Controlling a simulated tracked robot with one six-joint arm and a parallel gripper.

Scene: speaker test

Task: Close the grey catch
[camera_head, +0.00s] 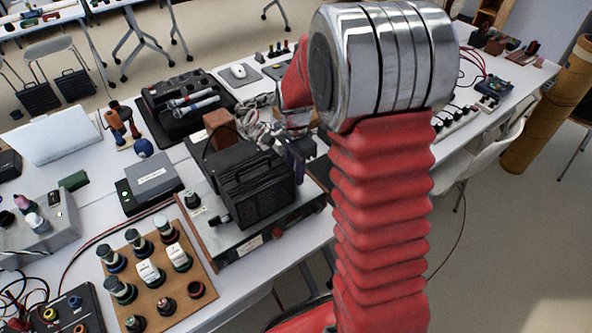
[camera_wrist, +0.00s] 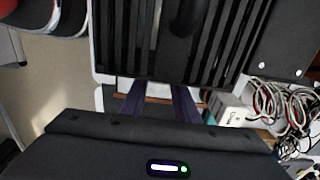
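A black ribbed speaker (camera_head: 258,190) stands on a flat grey test unit (camera_head: 215,240) in the head view. Its dark slatted side fills the top of the wrist view (camera_wrist: 190,45). My gripper (camera_head: 300,160) is at the far right of the speaker, partly hidden by my arm. In the wrist view its two dark purple fingers (camera_wrist: 158,92) are apart, with a gap between them and nothing visibly held. The fingertips are close to the speaker's edge; I cannot tell whether they touch it. I cannot pick out the grey catch in either view.
A board (camera_head: 190,292) with several capped posts stands in front of the unit. A grey box (camera_head: 150,185) is at its left and a black tray (camera_head: 188,106) behind. Tangled cables (camera_wrist: 290,105) lie right of my fingers in the wrist view. My arm hides the table's right part.

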